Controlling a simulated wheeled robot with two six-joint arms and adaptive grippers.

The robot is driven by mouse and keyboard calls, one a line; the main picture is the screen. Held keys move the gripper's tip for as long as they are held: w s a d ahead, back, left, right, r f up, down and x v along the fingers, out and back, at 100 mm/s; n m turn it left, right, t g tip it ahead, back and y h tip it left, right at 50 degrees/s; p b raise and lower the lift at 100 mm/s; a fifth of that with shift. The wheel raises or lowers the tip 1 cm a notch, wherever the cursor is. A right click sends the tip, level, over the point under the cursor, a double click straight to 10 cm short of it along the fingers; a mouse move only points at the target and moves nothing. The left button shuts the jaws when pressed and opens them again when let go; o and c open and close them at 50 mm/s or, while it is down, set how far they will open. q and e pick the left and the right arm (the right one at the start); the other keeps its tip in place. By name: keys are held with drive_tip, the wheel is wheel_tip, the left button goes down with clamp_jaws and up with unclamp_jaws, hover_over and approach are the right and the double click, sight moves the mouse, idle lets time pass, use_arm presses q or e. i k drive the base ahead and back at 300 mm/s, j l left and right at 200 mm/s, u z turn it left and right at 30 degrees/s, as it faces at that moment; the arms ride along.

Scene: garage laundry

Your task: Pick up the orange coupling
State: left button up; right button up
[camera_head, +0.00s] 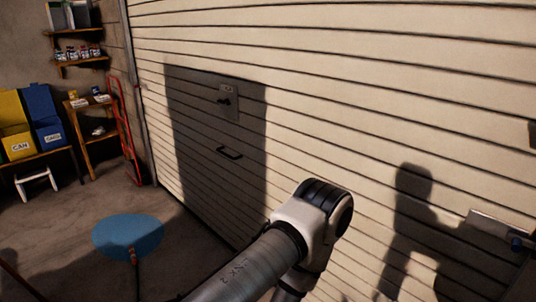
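I cannot make out the orange coupling anywhere in this head view. One of my arms reaches up from the bottom centre to a bent joint in front of the garage door. Its gripper does not show, and I cannot see my other gripper either.
A ribbed garage door (360,90) with a handle (230,153) fills the middle and right. A blue flat object (128,233) is on the left. Yellow (14,110) and blue (42,106) bins, a wooden shelf (103,139) and a red hand truck (125,130) stand far left. Concrete floor (60,225) shows between.

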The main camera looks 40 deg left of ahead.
sight(133, 257)
drive_tip(key=k+j+u, duration=0.15)
drive_tip(key=k, duration=1.05)
drive_tip(key=i+j+u, duration=0.1)
drive_tip(key=u, duration=0.35)
drive_tip(key=i+j+u, duration=0.1)
drive_tip(key=u, duration=0.35)
drive_tip(key=i+j+u, duration=0.1)
drive_tip(key=u, duration=0.4)
drive_tip(key=i+u, duration=0.15)
drive_tip(key=u, duration=0.3)
drive_tip(key=i+u, duration=0.1)
drive_tip(key=u, duration=0.35)
drive_tip(key=i+l, duration=0.25)
drive_tip(key=i, duration=0.2)
drive_tip(key=i+l, duration=0.25)
drive_tip(key=i, duration=0.25)
drive_tip(key=i+l, duration=0.25)
drive_tip(key=i, duration=0.2)
drive_tip(key=i+l, duration=0.25)
drive_tip(key=i, duration=0.25)
drive_tip(key=z, duration=0.85)
drive_tip(key=k+z, duration=0.1)
drive_tip(key=z, duration=0.75)
drive_tip(key=k+z, duration=0.1)
drive_tip(key=z, duration=1.2)
drive_tip(key=k+l+z, duration=0.3)
drive_tip(key=z, duration=0.2)
drive_tip(key=l+u, duration=0.1)
drive_tip(key=u, duration=3.15)
